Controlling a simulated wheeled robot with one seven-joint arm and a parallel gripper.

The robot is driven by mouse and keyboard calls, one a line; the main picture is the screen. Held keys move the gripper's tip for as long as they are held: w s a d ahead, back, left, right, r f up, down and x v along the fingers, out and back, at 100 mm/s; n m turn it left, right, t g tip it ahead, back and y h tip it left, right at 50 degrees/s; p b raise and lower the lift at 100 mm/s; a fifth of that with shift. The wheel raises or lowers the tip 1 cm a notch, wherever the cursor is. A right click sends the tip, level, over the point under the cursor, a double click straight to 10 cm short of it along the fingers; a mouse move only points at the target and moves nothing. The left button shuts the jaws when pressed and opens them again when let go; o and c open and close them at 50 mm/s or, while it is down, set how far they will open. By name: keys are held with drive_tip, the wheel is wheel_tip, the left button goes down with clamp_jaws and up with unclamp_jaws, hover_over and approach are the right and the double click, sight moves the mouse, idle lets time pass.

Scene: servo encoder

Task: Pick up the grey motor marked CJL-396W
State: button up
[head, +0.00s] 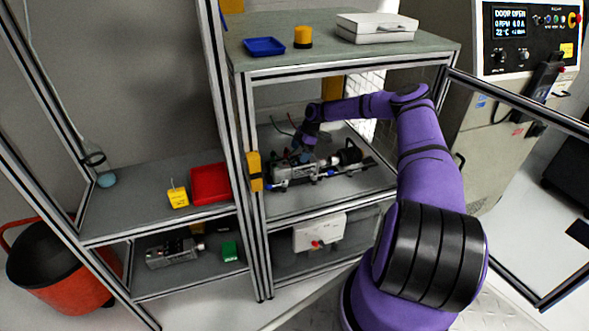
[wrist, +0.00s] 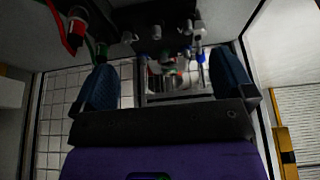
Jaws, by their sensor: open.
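A grey motor (head: 290,171) sits on a rail assembly on the middle shelf of the right-hand frame; I cannot read any marking on it. Another grey motor-like unit (head: 172,252) lies on the low left shelf, its label also unreadable. My gripper (head: 306,143) is at the left end of the rail assembly, just above or beside the motor, partly hidden by my arm. In the wrist view my gripper (wrist: 162,78) has its two blue fingers wide apart. Metal parts of the rig show dimly beyond them; contact cannot be seen.
Frame posts and the top shelf (head: 350,58) enclose the arm. Red and green leads (wrist: 72,32) hang close by. A black cylindrical unit (head: 350,155) stands on the rail's right. A red tray (head: 210,184) and yellow box (head: 178,196) occupy the left shelf. An open door frame (head: 520,105) stands right.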

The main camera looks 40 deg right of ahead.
sight(295, 160)
drive_tip(key=x, duration=0.5)
drive_tip(key=shift+s+a+f, duration=0.1)
drive_tip(key=c, duration=1.7)
drive_tip(key=shift+c, duration=0.7)
drive_tip(key=shift+r, duration=0.25)
